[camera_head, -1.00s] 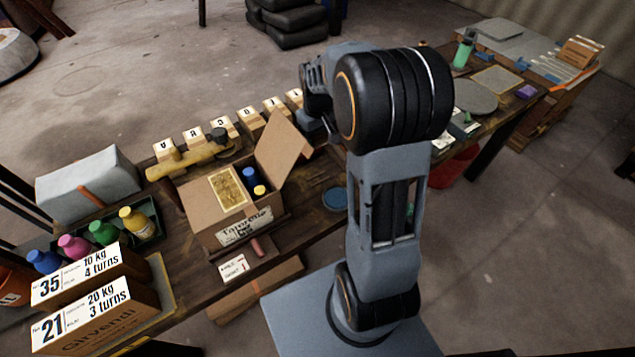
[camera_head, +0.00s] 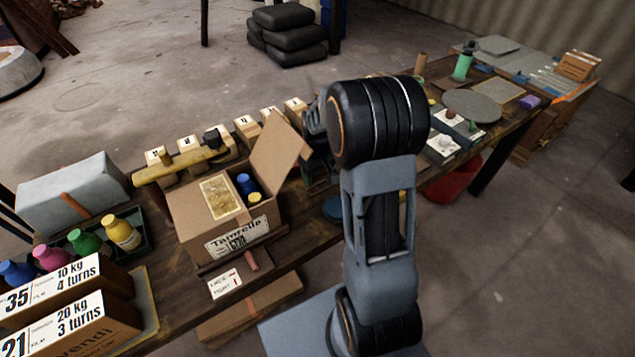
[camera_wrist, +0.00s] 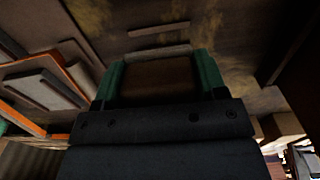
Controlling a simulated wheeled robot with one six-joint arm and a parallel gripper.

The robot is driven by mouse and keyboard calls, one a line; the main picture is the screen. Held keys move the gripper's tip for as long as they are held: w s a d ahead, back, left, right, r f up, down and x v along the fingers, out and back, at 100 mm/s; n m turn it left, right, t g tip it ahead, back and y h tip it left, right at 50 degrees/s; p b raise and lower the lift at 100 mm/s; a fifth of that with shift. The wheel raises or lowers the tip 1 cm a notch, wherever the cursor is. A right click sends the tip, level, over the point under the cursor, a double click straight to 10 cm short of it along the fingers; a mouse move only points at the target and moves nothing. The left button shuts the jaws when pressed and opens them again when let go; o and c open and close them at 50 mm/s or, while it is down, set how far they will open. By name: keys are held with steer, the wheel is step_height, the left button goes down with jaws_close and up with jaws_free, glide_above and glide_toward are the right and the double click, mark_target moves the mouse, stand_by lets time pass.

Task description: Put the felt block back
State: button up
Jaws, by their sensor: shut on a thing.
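In the wrist view my gripper (camera_wrist: 162,78) has two green-sided fingers closed on a dark brown block (camera_wrist: 158,80). The block fills the gap between them; a thin grey edge shows at its far end. I cannot tell for sure that it is the felt block. In the head view the gripper and what it holds are hidden behind my arm, which stands over the bench (camera_head: 290,228) right of the open cardboard box.
The cardboard box (camera_head: 185,218) has a raised flap and holds bottles. Several bottles stand in a green tray (camera_head: 140,246) at left, by numbered cartons (camera_head: 60,318). Lettered blocks (camera_head: 240,128) line the back edge. A grey round disc (camera_head: 470,106) and a purple block (camera_head: 530,102) lie at right.

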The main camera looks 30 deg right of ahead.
mark_target(318, 189)
steer(key=shift+f, duration=1.7)
steer(key=shift+f+b, duration=0.45)
steer(key=shift+b, duration=0.05)
steer(key=o, duration=0.9)
steer(key=shift+r, duration=0.1)
step_height(318, 189, up, 13)
steer(key=shift+f+p, duration=0.15)
steer(key=shift+p, duration=0.9)
